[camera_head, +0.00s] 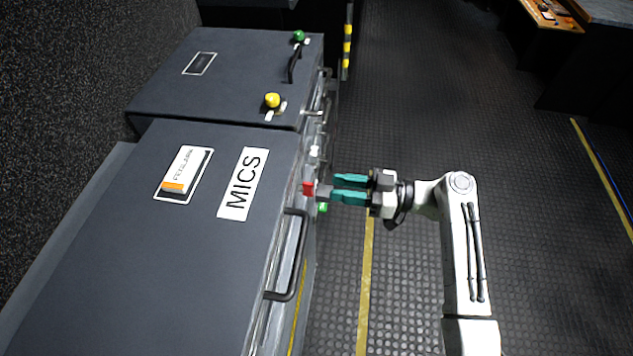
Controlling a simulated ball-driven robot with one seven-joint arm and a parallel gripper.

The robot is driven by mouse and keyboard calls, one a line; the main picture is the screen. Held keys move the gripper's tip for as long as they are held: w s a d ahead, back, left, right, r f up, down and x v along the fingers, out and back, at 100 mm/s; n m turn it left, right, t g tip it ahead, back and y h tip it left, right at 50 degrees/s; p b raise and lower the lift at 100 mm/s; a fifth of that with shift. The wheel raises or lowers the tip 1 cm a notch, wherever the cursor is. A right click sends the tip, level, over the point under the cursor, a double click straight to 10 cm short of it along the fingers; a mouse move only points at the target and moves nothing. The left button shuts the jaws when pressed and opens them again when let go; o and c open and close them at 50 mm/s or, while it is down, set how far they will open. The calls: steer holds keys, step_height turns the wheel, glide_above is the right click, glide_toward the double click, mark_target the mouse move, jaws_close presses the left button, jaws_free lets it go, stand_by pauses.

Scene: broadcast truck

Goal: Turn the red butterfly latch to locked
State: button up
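The red butterfly latch (308,188) is on the right-hand front side of the near dark case (150,270), close to the top edge and beside the MICS label. My gripper (334,189) reaches in from the right with its two teal fingers pointing left at the latch. The fingers are spread, with a gap between them. Their tips are close to the latch, near a small grey part beside it. I cannot tell whether they touch it. A green part (323,208) shows just below the fingertips.
The near case has a dark handle (291,260) below the latch and a MICS label (243,184) on top. A second case (215,75) behind has a yellow knob (272,100) and a green knob (298,36).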

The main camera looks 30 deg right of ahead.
mark_target(306, 189)
steer(key=x, duration=0.6)
steer(key=shift+p, duration=0.35)
jaws_close()
